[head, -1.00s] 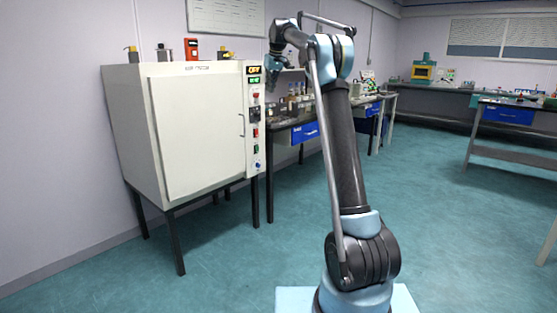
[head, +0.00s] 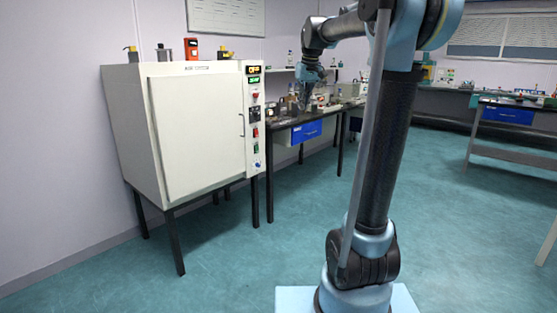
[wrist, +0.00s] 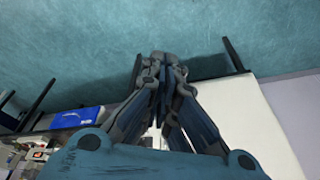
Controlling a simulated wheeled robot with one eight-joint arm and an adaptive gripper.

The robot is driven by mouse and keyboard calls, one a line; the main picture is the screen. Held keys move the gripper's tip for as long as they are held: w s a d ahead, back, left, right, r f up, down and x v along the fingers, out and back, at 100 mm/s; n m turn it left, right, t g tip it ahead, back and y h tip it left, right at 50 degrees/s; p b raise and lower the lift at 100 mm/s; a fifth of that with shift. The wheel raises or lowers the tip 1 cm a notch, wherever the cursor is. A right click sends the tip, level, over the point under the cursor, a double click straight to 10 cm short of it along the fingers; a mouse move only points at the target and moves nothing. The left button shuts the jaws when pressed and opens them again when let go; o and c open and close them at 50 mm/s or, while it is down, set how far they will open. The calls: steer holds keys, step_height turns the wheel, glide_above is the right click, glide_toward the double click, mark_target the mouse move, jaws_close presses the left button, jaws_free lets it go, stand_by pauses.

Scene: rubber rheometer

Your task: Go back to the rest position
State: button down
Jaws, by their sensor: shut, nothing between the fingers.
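My gripper (head: 305,101) hangs at the end of my raised arm, in front of the workbench at the back in the head view. In the wrist view my gripper (wrist: 161,62) points down over the teal floor, its fingers together and nothing between them. No object is held.
A large white oven (head: 195,125) on dark legs stands at the left, its door shut. A workbench (head: 285,125) with a blue drawer (head: 306,132) and bottles stands beyond my gripper. Another table (head: 510,103) is at the right. The teal floor (head: 230,260) between is clear.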

steer(key=s+d+f+m, duration=0.1)
steer(key=s+d+f, duration=0.3)
steer(key=s+f, duration=1.2)
steer(key=s+d+f+m+h, duration=0.1)
steer(key=s+d+f, duration=0.4)
steer(key=s+f, duration=1.1)
steer(key=s+m, duration=0.1)
steer(key=s, duration=0.4)
steer(key=shift+s+m+g, duration=0.2)
steer(key=shift+m+g, duration=0.1)
steer(key=shift+d, duration=0.1)
